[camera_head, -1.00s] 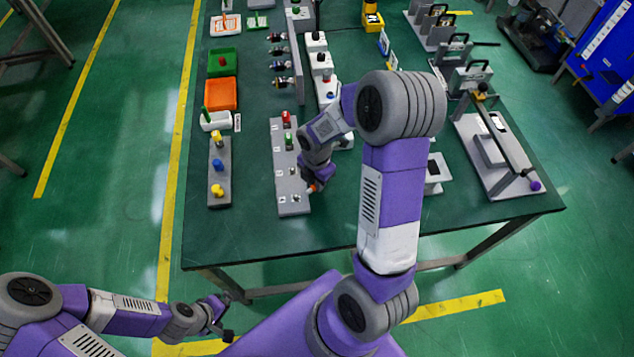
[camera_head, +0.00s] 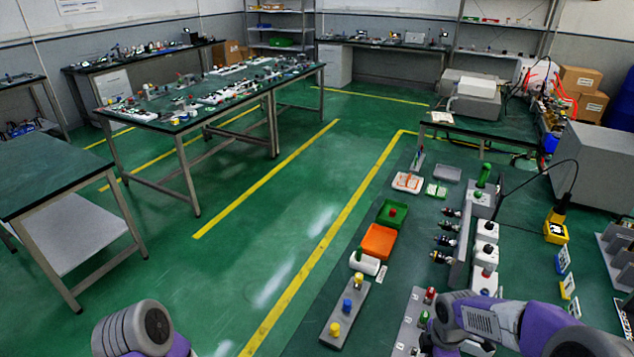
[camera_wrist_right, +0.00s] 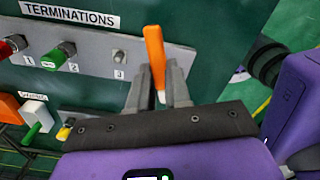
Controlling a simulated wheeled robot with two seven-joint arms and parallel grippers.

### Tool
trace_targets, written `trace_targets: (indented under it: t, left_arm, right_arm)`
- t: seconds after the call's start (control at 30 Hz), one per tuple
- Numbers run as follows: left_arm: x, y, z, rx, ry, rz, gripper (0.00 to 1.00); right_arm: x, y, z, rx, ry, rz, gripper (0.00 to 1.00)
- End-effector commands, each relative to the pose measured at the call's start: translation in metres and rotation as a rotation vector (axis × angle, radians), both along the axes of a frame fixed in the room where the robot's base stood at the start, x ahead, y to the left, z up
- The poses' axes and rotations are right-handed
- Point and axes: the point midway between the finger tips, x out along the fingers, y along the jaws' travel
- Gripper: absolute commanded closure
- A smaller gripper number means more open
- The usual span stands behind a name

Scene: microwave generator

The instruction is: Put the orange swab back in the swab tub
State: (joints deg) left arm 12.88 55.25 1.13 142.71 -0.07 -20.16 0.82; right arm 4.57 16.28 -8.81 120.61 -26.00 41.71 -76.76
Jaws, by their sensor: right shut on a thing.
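The orange swab (camera_wrist_right: 154,55) is between the fingers of my right gripper (camera_wrist_right: 160,85) in the right wrist view, its orange end pointing up the picture. The gripper is shut on it, in front of the grey terminations strip (camera_wrist_right: 180,62). In the head view my right arm is at the bottom right, and the swab cannot be made out. The white swab tub (camera_head: 366,265) stands left of that arm, with a green stick (camera_head: 358,253) in it. The tub also shows at the left of the wrist view (camera_wrist_right: 34,113). My left gripper is out of view.
An orange tray (camera_head: 379,242) and a green tray (camera_head: 391,215) stand behind the tub. A grey block (camera_head: 343,318) with yellow and blue knobs lies in front of it. White boxes (camera_head: 487,231) stand to the right. The green floor left of the table is clear.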

Motion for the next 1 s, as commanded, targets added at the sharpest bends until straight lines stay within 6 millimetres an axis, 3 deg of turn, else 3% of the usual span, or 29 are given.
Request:
trace_targets:
  t: [0.7,1.0]
  left_arm:
    - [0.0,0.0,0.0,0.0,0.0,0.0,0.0]
    - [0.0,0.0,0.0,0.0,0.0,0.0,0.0]
  right_arm:
    - [0.021,0.084,-0.027,0.0,0.002,-1.107,1.0]
    - [0.023,0.105,-0.034,-0.003,0.001,-1.404,1.0]
